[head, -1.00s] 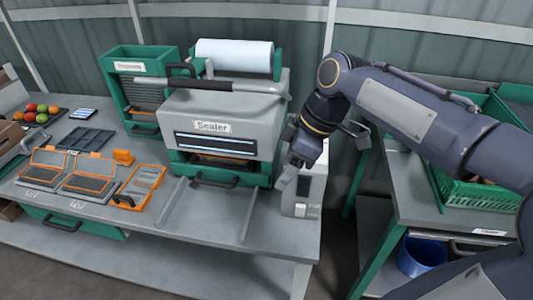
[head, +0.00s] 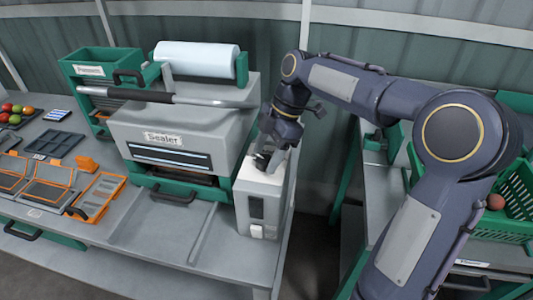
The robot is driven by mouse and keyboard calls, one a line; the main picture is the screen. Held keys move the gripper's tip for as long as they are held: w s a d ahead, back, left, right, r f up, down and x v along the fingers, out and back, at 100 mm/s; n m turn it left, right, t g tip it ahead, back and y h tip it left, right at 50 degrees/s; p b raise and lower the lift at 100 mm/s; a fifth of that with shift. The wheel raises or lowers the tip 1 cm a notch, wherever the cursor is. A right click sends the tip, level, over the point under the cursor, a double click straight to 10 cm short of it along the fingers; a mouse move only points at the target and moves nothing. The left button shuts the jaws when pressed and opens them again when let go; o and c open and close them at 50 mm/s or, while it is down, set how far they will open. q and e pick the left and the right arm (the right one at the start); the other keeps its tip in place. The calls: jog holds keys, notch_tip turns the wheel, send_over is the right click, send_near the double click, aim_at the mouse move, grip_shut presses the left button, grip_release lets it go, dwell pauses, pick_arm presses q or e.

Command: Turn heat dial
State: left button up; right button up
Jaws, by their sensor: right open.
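The sealer (head: 180,125) is a grey machine with a labelled front, standing on the bench. A pale grey control box (head: 258,188) stands at its right side, with a dark panel and a light switch low on its front. My right gripper (head: 269,158) is open and points down at the top of this box. Its fingers are at or just above the top face. I cannot tell whether they touch it. The heat dial cannot be made out apart from the dark fingers there. My left gripper is not in view.
A white film roll (head: 197,58) sits above the sealer. Orange-framed trays (head: 97,196) and a dark tray (head: 54,144) lie on the bench at left. A green crate (head: 500,225) stands on the right-hand table, partly behind my arm.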

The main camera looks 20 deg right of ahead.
jog(key=shift+a+f, duration=0.15)
jog(key=shift+f, duration=0.05)
jog(key=c, duration=1)
